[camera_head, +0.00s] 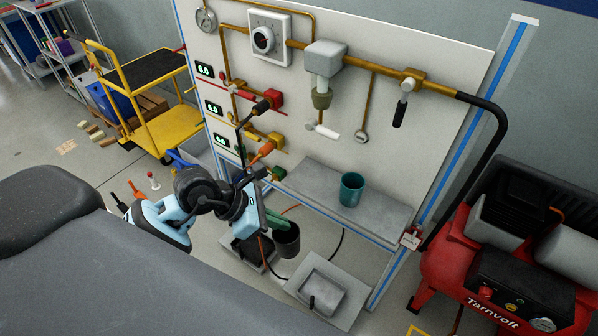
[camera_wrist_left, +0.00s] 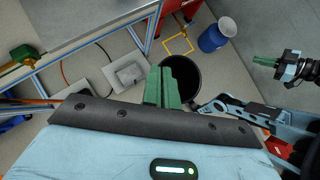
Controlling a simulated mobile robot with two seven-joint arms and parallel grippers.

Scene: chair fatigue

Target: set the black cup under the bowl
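The black cup (camera_head: 287,241) is at the green fingers of my left gripper (camera_head: 278,222), low in front of the panel's shelf. In the left wrist view the cup (camera_wrist_left: 184,72) shows its open mouth. The green fingers (camera_wrist_left: 170,86) are close together over its near left rim, apparently shut on its wall. The olive bowl (camera_head: 321,98) hangs under the grey box and clear tube on the panel, above the cup and to its right. My right gripper (camera_wrist_left: 267,62) shows small at the right of the left wrist view, apart from the cup. Its finger gap is unclear.
A teal cup (camera_head: 351,189) stands on the grey shelf (camera_head: 310,183) below the bowl. Valves and a white-handled lever (camera_head: 323,131) stick out from the panel. A grey tray (camera_head: 325,287) and a dark tray (camera_head: 250,252) lie low down. A red compressor (camera_head: 455,262) stands right.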

